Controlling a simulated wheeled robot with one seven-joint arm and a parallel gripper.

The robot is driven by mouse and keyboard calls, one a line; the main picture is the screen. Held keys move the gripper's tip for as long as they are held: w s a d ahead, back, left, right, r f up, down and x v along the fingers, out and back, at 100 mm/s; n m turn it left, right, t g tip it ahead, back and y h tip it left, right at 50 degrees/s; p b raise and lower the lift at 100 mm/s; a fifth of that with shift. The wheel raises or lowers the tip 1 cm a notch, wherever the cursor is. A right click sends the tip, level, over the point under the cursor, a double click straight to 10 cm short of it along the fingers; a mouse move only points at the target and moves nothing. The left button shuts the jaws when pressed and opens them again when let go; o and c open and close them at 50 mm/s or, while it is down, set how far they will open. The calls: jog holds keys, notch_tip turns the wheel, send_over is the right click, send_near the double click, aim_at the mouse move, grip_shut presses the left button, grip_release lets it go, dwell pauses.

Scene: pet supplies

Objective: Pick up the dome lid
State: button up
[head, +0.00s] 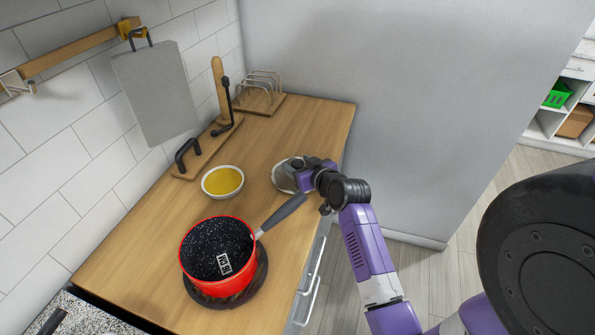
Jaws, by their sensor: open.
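A grey, round, lid-like thing (281,177), which looks like the dome lid, sits on the wooden counter right of the yellow bowl. Its right side is hidden behind my gripper. My gripper (302,181) is open and is at the right side of the lid, close over it. The fingers are small and partly hidden by the wrist, so I cannot tell whether they touch the lid or its knob.
A red pot (205,278) stands on a dark round trivet (262,275), its handle (281,213) pointing toward my gripper. A bowl of yellow contents (223,181), a wooden board (205,147) and a wire rack (262,91) stand further left and back. A grey wall (420,110) borders the counter's right.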

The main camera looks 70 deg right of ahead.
jog(key=shift+w+d+f, duration=0.15)
jog(key=shift+w+d, duration=0.05)
jog(key=shift+w, duration=0.05)
jog(key=shift+c, duration=0.3)
grip_shut()
